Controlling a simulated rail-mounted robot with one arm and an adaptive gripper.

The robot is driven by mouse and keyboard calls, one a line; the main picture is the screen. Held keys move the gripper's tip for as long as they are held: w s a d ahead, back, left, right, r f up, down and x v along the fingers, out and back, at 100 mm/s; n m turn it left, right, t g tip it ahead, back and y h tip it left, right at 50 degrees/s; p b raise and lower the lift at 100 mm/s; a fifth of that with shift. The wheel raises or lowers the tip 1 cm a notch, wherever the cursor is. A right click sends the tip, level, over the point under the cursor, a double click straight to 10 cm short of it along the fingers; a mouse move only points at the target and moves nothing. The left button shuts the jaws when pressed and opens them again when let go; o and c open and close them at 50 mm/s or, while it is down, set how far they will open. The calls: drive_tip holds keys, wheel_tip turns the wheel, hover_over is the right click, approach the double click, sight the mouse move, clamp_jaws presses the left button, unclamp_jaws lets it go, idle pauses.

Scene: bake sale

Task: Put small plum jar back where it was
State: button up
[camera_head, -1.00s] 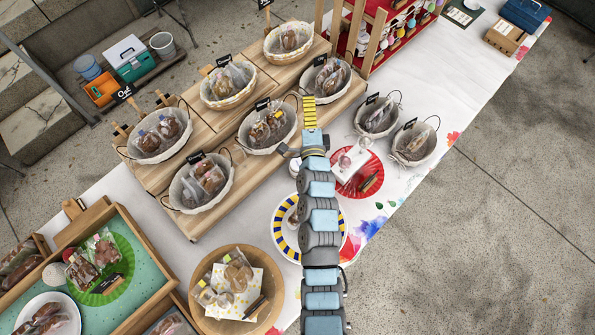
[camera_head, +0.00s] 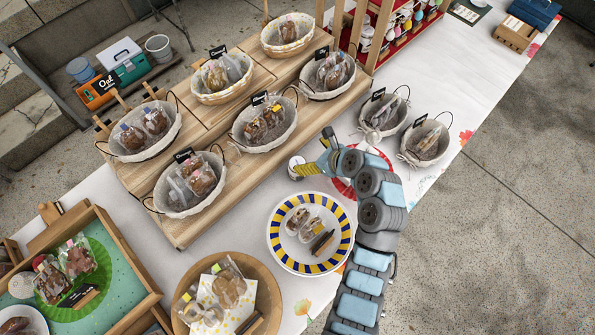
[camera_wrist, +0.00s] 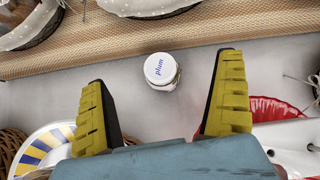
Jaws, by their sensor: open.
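The small plum jar (camera_wrist: 161,70) stands upright on the white tablecloth in the wrist view, its white lid marked "plum". It sits ahead of and between my open yellow fingers. In the head view the jar (camera_head: 296,167) stands in front of the wooden stand, left of my gripper (camera_head: 311,169). In the wrist view my gripper (camera_wrist: 161,110) is open and empty, with the jar beyond the fingertips and not visibly touched.
The wooden stand (camera_head: 212,207) with baskets rises behind the jar. A blue-and-yellow rimmed plate (camera_head: 273,242) with bagged treats lies in front. A red plate (camera_wrist: 270,108) is at the right in the wrist view. Bare cloth surrounds the jar.

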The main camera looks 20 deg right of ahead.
drive_tip(key=f, duration=0.3)
drive_tip(key=f+b, duration=0.1)
drive_tip(key=f, duration=0.5)
drive_tip(key=shift+s+a+f, duration=0.15)
drive_tip(key=shift+a, duration=0.15)
drive_tip(key=shift+w+a+f+b, duration=0.1)
drive_tip(key=shift+w+f+b, duration=0.05)
drive_tip(key=shift+w+b, duration=0.2)
drive_tip(key=shift+b+x, duration=0.5)
drive_tip(key=shift+x, duration=2.35)
drive_tip(key=shift+a, duration=0.1)
drive_tip(key=c, duration=1.4)
drive_tip(key=shift+o, duration=0.2)
